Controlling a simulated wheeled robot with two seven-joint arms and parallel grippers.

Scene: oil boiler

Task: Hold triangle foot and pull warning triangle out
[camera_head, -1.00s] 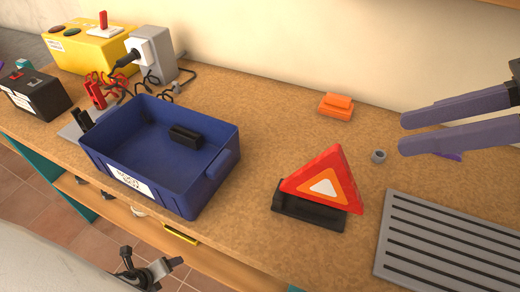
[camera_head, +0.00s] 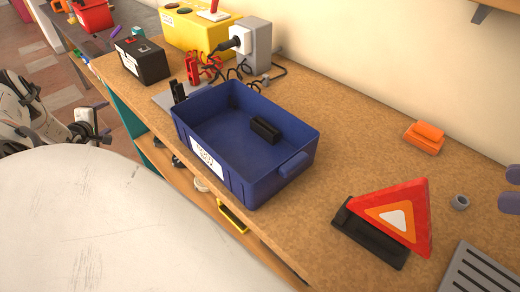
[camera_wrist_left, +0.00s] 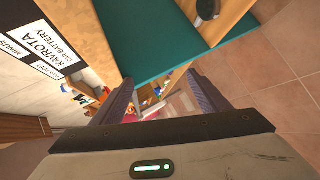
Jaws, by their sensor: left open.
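The warning triangle (camera_head: 417,233), red with an orange band and white centre, leans over its black foot (camera_head: 368,240) on the workbench at the lower right of the head view. Whether it is seated in the foot cannot be told. My left gripper (camera_head: 97,125) is open and empty off the bench's left front side, far from the triangle. Its two fingers stand apart in the left wrist view (camera_wrist_left: 164,97).
A blue crate (camera_head: 236,184) with a black block (camera_head: 265,129) stands mid-bench. A black battery (camera_head: 143,60), yellow box (camera_head: 190,30) and grey socket unit (camera_head: 257,50) stand behind it.

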